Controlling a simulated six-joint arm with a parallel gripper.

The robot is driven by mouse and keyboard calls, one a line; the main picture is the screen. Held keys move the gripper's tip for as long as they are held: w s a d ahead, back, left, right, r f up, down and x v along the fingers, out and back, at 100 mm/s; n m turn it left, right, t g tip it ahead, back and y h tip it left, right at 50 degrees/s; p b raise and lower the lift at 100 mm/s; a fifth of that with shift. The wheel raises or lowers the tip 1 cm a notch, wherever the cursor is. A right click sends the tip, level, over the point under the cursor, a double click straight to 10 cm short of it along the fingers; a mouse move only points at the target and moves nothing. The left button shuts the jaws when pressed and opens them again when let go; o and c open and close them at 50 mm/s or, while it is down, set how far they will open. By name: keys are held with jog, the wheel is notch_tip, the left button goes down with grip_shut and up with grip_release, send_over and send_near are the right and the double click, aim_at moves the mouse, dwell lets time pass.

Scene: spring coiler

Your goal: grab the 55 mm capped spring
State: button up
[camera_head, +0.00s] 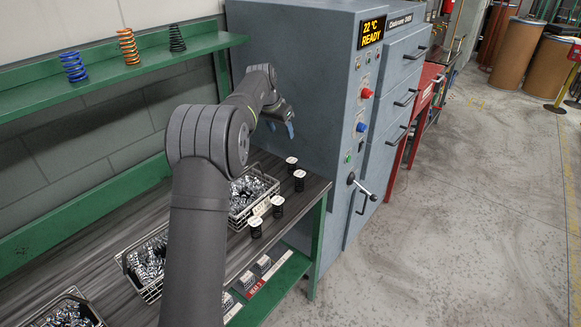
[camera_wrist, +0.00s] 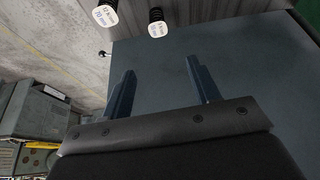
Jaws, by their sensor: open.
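Several black springs with white caps stand upright along the front edge of the bench: a rearmost one (camera_head: 291,163), one just in front of it (camera_head: 299,180), a third (camera_head: 278,206) and a nearest one (camera_head: 255,227). Their cap print is too small to read in the head view. In the wrist view a capped spring (camera_wrist: 157,25) shows at the top middle and another (camera_wrist: 105,14) to its left; the print is blurred, so I cannot tell which is 55 mm. My gripper (camera_wrist: 160,66) is open and empty, apart from the springs. In the head view my gripper (camera_head: 290,128) is above the bench, beside the machine.
Wire baskets of metal parts (camera_head: 252,195) stand on the bench behind the springs. The grey coiler cabinet (camera_head: 300,60) rises close beyond my gripper, with a lever (camera_head: 365,187) on its side. Coloured springs (camera_head: 128,46) stand on the green shelf (camera_head: 100,88).

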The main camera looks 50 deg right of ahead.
send_near(292, 160)
jog(key=x, duration=0.4)
jog(key=shift+w+d+f, duration=0.1)
jog(key=shift+d+f, duration=0.15)
jog(key=shift+f, duration=0.1)
jog(key=shift+a+x, duration=0.2)
jog(key=shift+x, duration=2.45)
jog(key=c, duration=1.1)
jog(key=shift+o, duration=0.2)
